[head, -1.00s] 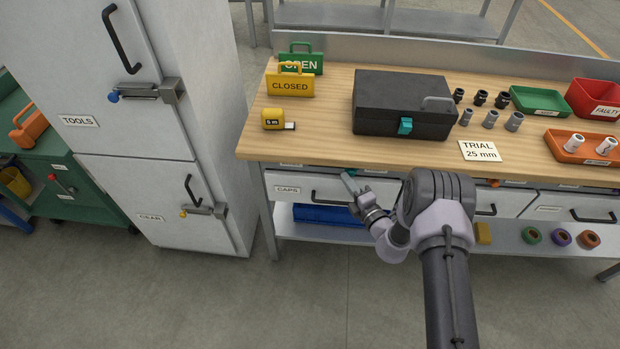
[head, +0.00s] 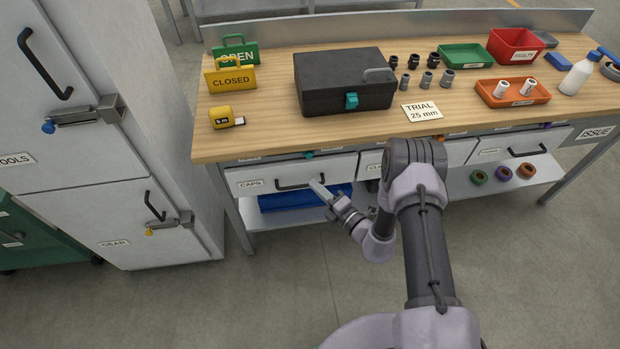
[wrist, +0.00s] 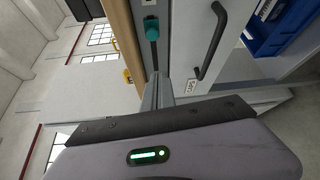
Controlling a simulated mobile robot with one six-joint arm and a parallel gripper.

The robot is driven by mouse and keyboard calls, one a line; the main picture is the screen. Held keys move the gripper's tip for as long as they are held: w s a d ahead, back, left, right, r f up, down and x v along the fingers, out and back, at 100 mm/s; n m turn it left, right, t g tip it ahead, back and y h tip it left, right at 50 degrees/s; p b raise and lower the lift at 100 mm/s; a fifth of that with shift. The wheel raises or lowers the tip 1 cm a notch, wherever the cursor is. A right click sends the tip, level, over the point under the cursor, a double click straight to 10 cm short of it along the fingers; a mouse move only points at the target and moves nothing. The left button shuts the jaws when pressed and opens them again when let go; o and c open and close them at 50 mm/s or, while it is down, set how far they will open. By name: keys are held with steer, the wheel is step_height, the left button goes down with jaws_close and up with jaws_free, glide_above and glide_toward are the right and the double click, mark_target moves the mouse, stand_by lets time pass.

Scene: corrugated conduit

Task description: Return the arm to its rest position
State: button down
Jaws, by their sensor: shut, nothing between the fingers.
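My gripper (head: 318,187) is in front of the workbench, at the CAPS drawer (head: 268,178), below the bench top. It is shut and empty. In the wrist view the shut fingers (wrist: 158,92) point toward the drawer front, with the drawer's dark handle (wrist: 212,42) to their right. I cannot tell whether the fingertips touch the drawer. My arm reaches forward from the bottom right of the head view, bent at the elbow.
The bench top (head: 260,135) carries a black toolbox (head: 335,85), the OPEN sign (head: 237,55), the CLOSED sign (head: 231,77), a tape measure (head: 222,117), fittings, a red bin (head: 513,45) and an orange tray (head: 513,98). Grey cabinets (head: 110,190) stand left. The floor (head: 290,270) before the bench is clear.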

steer(key=shift+a, duration=0.1)
stand_by(0.3)
steer(key=s+a+r+n+g+y, duration=0.1)
steer(key=a+r+n+g+y, duration=0.15)
steer(key=r+n, duration=0.4)
steer(key=s+a+r+n+g+y, duration=0.1)
steer(key=a+r+n+g+y, duration=0.15)
steer(key=r, duration=0.65)
steer(key=s+a+r+n+g+h, duration=0.2)
steer(key=s+r+n+g, duration=0.5)
steer(key=s+r+n, duration=0.45)
steer(key=s+d+r+n+h, duration=0.6)
steer(key=s+n, duration=0.3)
steer(key=n, duration=0.1)
steer(key=s+d+r+n+t+h, duration=0.1)
steer(key=s+d+n+t+h, duration=0.1)
steer(key=d, duration=0.4)
steer(key=s+d+r+n+t+h, duration=0.2)
steer(key=s+d+n+t+h, duration=0.1)
steer(key=s+d+n+h, duration=0.1)
steer(key=d+n+h, duration=0.1)
steer(key=d+n, duration=0.1)
steer(key=d, duration=0.1)
steer(key=shift+r+n, duration=0.25)
steer(key=shift+n, duration=0.1)
steer(key=shift+s, duration=0.1)
